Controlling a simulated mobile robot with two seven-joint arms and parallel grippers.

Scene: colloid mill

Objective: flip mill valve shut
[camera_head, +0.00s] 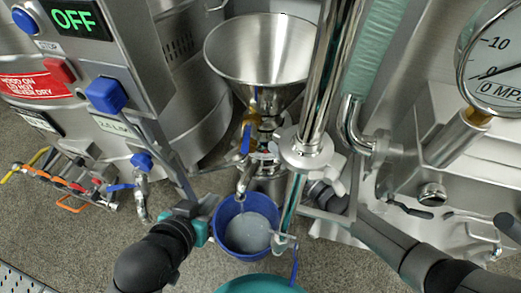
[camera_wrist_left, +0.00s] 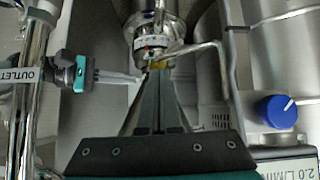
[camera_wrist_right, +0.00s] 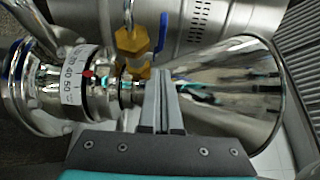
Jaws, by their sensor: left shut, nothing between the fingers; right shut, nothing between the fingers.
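A brass valve with a blue lever (camera_head: 246,138) sits beside the neck under the steel hopper (camera_head: 262,50). In the right wrist view the brass body (camera_wrist_right: 131,42) shows, with the blue lever (camera_wrist_right: 162,33) upright beside it. My right gripper (camera_wrist_right: 158,72) is shut and empty next to the mill neck, between the graduated dial (camera_wrist_right: 72,85) and the hopper cone, just below the brass body; contact is unclear. My left gripper (camera_wrist_left: 157,78) is shut and empty, with its tips close to the mill and spout. In the head view its fingertips are hard to make out.
A blue bucket (camera_head: 218,232) holding grey liquid stands on the floor below the spout. A polished vertical pipe (camera_head: 325,70) stands right of the mill. At the left are a cabinet with a blue knob (camera_head: 106,95) and another blue-levered valve (camera_head: 140,180). A pressure gauge (camera_head: 497,60) is far right.

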